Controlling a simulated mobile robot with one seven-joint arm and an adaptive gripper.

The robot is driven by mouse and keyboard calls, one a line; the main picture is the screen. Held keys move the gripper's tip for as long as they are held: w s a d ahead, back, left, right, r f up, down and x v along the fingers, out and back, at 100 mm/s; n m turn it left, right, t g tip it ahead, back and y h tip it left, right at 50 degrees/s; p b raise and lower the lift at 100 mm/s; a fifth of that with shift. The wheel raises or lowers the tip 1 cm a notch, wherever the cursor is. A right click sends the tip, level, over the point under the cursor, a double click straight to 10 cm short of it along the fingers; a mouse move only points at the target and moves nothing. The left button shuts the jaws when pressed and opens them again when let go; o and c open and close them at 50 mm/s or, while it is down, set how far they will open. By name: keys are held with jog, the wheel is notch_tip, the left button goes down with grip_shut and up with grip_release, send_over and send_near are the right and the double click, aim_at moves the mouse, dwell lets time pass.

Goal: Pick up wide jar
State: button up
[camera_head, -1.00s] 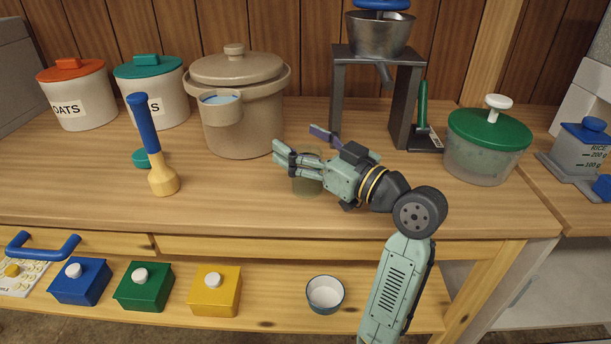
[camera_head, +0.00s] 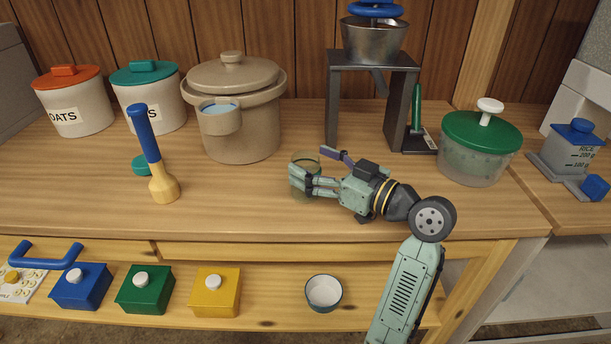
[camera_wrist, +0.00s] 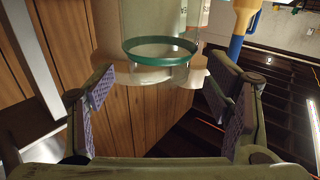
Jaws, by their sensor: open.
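The wide jar, a see-through greenish glass (camera_head: 306,160), stands upright on the wooden counter near the middle of the head view. My gripper (camera_head: 308,181) is at it, with fingers pointing left and partly hiding the jar's middle. In the wrist view, a clear round shape with a green rim (camera_wrist: 160,50), apparently the jar, shows ahead between the two finger pads. My gripper (camera_wrist: 164,98) is open there, with a gap between the pads. I cannot tell if either pad touches the glass.
A beige lidded crock (camera_head: 240,132) stands behind left, and a blue-and-yellow pestle-like tool (camera_head: 155,160) farther left. A grey stand with a metal hopper (camera_head: 374,42) is behind right. A green-lidded tub (camera_head: 478,160) is at right. The counter's front middle is clear.

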jog(key=shift+x, duration=1.25)
jog(key=shift+c, duration=0.4)
jog(key=shift+r, duration=0.1)
grip_shut()
